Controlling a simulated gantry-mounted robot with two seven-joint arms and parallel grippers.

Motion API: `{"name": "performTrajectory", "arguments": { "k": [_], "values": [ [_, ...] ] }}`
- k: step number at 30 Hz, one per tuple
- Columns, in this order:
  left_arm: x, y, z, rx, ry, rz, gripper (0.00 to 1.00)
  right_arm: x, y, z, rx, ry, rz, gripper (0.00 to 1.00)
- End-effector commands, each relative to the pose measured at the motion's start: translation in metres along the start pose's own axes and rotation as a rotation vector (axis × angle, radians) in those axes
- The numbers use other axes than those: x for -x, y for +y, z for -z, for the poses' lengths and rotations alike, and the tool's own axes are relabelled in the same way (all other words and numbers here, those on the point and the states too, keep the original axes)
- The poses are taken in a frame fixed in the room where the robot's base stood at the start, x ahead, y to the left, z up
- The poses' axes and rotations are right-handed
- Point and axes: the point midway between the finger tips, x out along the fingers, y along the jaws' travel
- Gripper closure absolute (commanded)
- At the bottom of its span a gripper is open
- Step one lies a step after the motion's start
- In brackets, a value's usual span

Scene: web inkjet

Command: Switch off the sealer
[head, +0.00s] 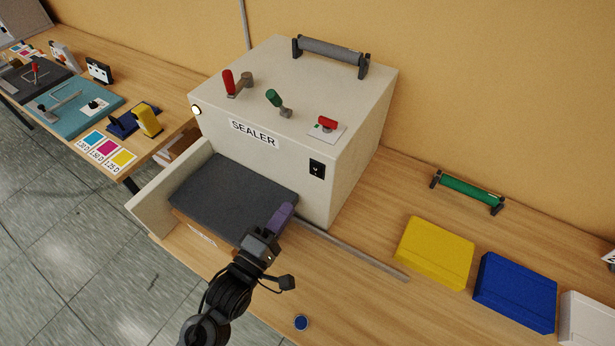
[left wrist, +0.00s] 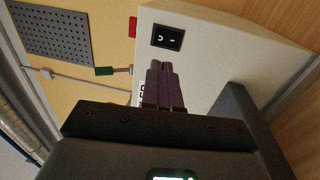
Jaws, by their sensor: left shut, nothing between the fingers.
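The sealer (head: 290,110) is a cream box with a "SEALER" label on its front face. A black rocker switch (head: 317,169) sits on the front face, low and to the right of the label. In the left wrist view the rocker switch (left wrist: 167,37) shows its two markings, just beyond my fingertips. My left gripper (head: 284,212) has purple fingers, shut and empty, in front of the sealer and below the switch. The fingers of the left gripper (left wrist: 160,68) point toward the switch and look apart from it. My right gripper is not in view.
Red (head: 229,82) and green (head: 273,97) levers and a red-knobbed plate (head: 327,124) are on the sealer's top. A dark platen (head: 232,193) juts out below its front. A grey rod (head: 355,250) and yellow (head: 434,252) and blue (head: 514,291) boxes lie to the right.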

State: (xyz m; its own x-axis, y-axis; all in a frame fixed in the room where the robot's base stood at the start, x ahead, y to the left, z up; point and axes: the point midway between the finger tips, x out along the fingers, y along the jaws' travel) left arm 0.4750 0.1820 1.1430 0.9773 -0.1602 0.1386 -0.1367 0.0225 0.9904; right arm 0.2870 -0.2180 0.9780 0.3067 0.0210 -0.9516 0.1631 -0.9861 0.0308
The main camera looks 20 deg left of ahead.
Motion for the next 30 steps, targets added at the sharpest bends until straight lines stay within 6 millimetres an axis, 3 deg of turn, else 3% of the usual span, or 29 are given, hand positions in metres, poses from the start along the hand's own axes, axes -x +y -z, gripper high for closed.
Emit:
{"name": "performTrajectory", "arguments": {
  "k": [6, 15, 21, 30],
  "values": [
    [-0.042, 0.003, 0.0, 0.0, 0.0, -0.004, 1.0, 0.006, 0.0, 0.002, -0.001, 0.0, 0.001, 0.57],
    [-0.086, 0.002, 0.0, -0.001, 0.0, -0.002, 1.0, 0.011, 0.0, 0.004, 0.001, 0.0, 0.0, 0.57],
    [-0.099, 0.001, 0.0, -0.001, -0.001, -0.001, 1.0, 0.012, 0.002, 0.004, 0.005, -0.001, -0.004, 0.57],
    [-0.102, 0.0, 0.0, 0.0, 0.0, 0.0, 1.0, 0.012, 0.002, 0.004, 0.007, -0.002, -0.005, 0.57]
  ]
}}
